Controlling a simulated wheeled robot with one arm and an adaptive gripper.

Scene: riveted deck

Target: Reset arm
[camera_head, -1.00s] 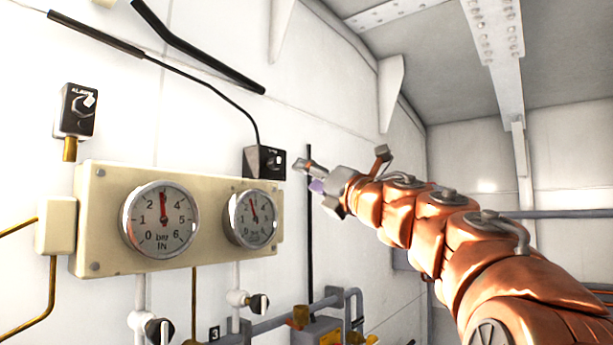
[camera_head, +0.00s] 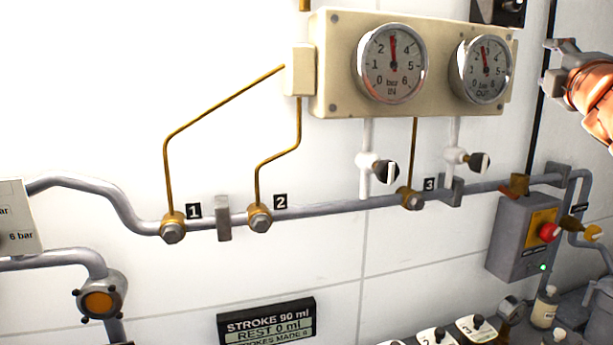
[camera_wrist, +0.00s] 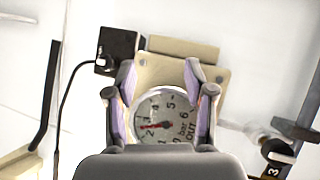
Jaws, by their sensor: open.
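My gripper (camera_wrist: 160,95) is open and empty in the wrist view, its two fingers apart with purple-grey inner pads. Between the fingers the OUT gauge (camera_wrist: 155,115) shows behind them; I cannot tell the exact distance. My orange-sleeved arm reaches in from the right edge.
The IN gauge (camera_head: 392,64) and black-handled valves (camera_head: 385,172) are on the white wall. A grey pipe (camera_head: 330,208) runs below with fittings numbered 1 to 3. A grey box with a red button (camera_head: 549,232) is at the right. A stroke display (camera_head: 267,322) is below.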

